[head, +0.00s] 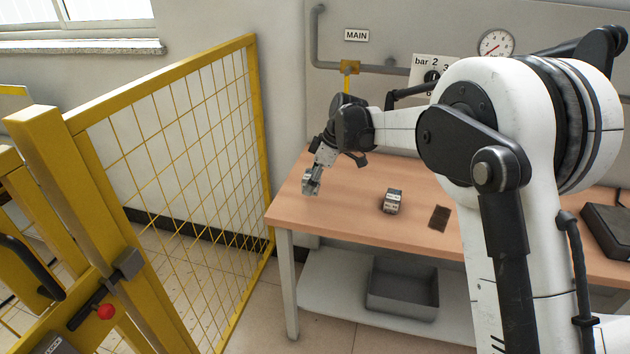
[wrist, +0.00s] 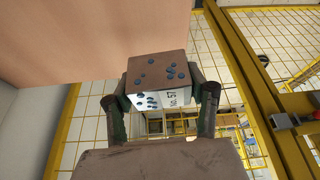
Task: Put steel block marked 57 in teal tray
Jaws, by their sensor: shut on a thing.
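My gripper (head: 313,178) is above the left end of the wooden table in the head view. It is shut on a block, and its two fingers clasp the block's sides in the wrist view (wrist: 161,92). The held block (wrist: 157,68) has a brown top face with several blue dots and a white side face with dark marks. One mark looks like an upside-down 57, small and hard to read. In the head view the held block is a small grey shape (head: 311,187) at the fingers. No teal tray shows in either view.
The table (head: 350,205) holds another small grey block (head: 392,201) with white labels and a dark brown flat plate (head: 440,217). A grey bin (head: 403,308) sits on the shelf below. A yellow mesh fence (head: 190,150) stands left of the table. The table's left end is bare.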

